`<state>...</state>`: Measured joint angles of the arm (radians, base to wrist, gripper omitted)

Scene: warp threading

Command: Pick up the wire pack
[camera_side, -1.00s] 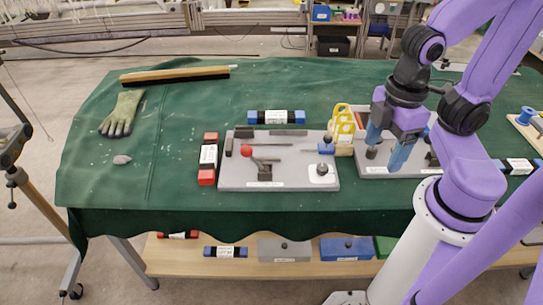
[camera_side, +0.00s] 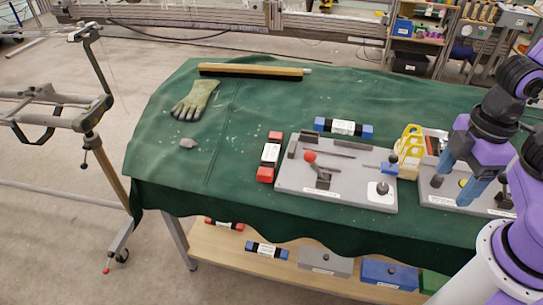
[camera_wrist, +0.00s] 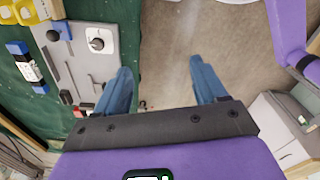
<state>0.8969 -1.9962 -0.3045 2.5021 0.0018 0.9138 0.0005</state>
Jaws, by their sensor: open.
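No label is legible, so I cannot tell which block is the wire pack. A black block with red ends and a white label (camera_side: 270,156) lies left of the grey fixture board. A similar block with blue ends (camera_side: 343,128) lies behind the board; it also shows at the left of the wrist view (camera_wrist: 29,66). My gripper (camera_side: 455,190) has blue fingers and appears over the right-hand grey board in the side view, apart from both blocks. In the wrist view my gripper (camera_wrist: 160,66) is open, with nothing between its fingers and floor visible beyond.
The grey fixture board (camera_side: 345,200) carries a red-knobbed lever (camera_side: 310,157) and a round knob. A yellow rack (camera_side: 409,150) stands beside it. A glove (camera_side: 195,100) and a brush (camera_side: 250,71) lie at the left on the green cloth (camera_side: 235,140). More blocks sit on the lower shelf (camera_side: 205,250).

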